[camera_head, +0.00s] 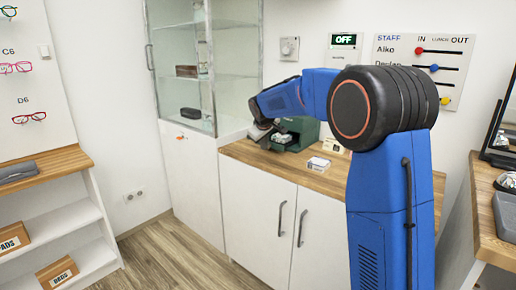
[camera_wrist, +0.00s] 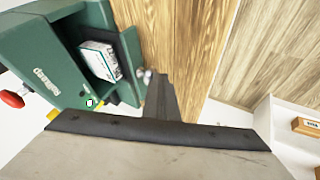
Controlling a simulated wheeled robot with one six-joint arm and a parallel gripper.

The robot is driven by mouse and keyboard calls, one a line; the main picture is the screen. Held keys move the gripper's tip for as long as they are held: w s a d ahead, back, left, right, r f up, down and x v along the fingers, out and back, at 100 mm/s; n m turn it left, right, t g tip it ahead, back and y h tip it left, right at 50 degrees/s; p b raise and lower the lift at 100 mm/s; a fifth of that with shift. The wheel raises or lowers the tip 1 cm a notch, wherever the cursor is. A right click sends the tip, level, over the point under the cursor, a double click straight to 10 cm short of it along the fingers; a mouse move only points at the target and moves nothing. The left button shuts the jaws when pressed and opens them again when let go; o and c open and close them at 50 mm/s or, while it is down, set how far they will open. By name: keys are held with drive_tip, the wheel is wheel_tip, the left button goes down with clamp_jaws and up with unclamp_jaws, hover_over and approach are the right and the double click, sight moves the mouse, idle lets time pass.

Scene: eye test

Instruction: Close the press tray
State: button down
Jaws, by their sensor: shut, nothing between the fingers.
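The dark green press (camera_head: 302,128) stands on the wooden counter, partly hidden by my arm in the head view. In the wrist view the press (camera_wrist: 38,62) fills the upper left. Its dark tray (camera_wrist: 128,48) shows at the press's side facing my fingers, with a white and teal box (camera_wrist: 99,60) in it. A small metal knob (camera_wrist: 148,75) is at the tray's outer side. My gripper (camera_wrist: 162,82) is shut and empty, its fingertips close beside the knob; I cannot tell whether they touch. In the head view my gripper (camera_head: 264,138) is just left of the press.
A small white box (camera_head: 318,164) lies on the counter (camera_head: 285,165) in front of the press. A glass cabinet (camera_head: 228,70) stands to the left. A red knob (camera_wrist: 12,98) sticks out from the press. Bare wood (camera_wrist: 185,40) lies beside the tray.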

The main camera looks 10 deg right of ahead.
sight(276, 138)
drive_tip(key=w+d, duration=0.1)
drive_tip(key=d, duration=0.1)
drive_tip(key=w+d, duration=0.3)
drive_tip(key=d, duration=0.1)
drive_tip(key=shift+w+d, duration=0.15)
drive_tip(key=shift+w, duration=0.15)
drive_tip(key=shift+w+d+r, duration=0.1)
drive_tip(key=shift+w+d, duration=0.1)
drive_tip(key=shift+d, duration=0.1)
